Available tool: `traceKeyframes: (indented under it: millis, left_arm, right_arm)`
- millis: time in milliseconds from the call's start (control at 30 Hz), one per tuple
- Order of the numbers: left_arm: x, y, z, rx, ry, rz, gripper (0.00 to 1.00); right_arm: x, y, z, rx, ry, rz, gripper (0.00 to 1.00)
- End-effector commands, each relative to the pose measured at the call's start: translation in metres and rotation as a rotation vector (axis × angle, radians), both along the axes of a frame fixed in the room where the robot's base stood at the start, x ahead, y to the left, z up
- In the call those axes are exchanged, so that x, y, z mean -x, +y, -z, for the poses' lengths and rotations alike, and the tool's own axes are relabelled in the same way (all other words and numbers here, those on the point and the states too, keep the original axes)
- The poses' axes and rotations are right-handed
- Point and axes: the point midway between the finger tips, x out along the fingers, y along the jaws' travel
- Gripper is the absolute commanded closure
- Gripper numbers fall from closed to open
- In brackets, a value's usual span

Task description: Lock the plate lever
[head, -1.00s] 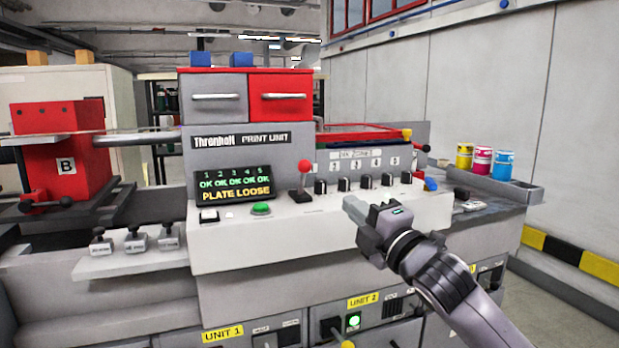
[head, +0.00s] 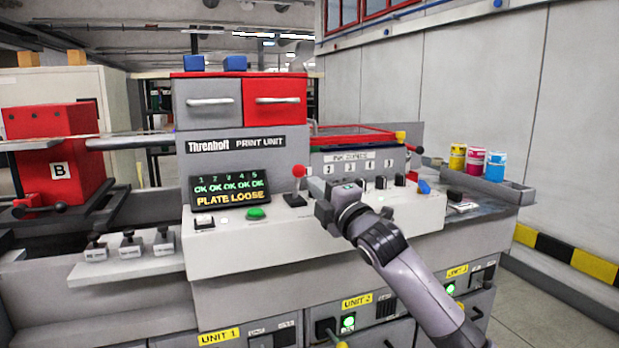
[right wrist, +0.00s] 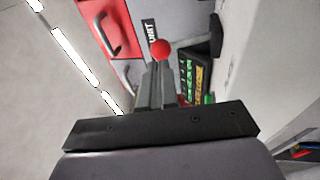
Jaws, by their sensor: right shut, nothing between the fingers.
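The lever with a red ball knob (head: 299,171) stands upright on the grey console of the print unit, right of the display. The display (head: 230,186) reads "PLATE LOOSE" in yellow under a row of green OKs. My right gripper (head: 322,192) is shut and empty, just to the right of the lever. Whether it touches the lever is unclear. My left gripper is not in view.
A green button (head: 255,213) and a white switch (head: 204,221) sit below the display. A row of black knobs (head: 381,182) lies right of my gripper, partly hidden by it. Red and grey drawers (head: 277,100) rise behind. Three ink cans (head: 476,160) stand at the right.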

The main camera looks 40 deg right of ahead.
Motion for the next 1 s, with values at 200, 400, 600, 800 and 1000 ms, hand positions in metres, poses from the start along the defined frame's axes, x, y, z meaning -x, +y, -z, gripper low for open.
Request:
traceKeyframes:
  millis: [200,400,600,800,1000]
  left_arm:
    - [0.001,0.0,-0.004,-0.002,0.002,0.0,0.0]
    - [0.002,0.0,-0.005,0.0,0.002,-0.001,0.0]
    - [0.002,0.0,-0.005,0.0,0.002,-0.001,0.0]
    - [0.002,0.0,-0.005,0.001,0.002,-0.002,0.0]
    - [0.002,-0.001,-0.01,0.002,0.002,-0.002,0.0]
  right_arm:
    - [-0.024,-0.002,-0.006,-0.003,0.0,-0.001,1.0]
    - [-0.033,-0.002,-0.007,-0.001,0.001,-0.001,1.0]
    - [-0.034,-0.002,-0.007,-0.001,0.0,-0.001,1.0]
    - [-0.034,-0.002,-0.007,-0.001,0.001,-0.001,1.0]
    - [-0.036,-0.002,-0.011,0.001,0.001,0.0,1.0]
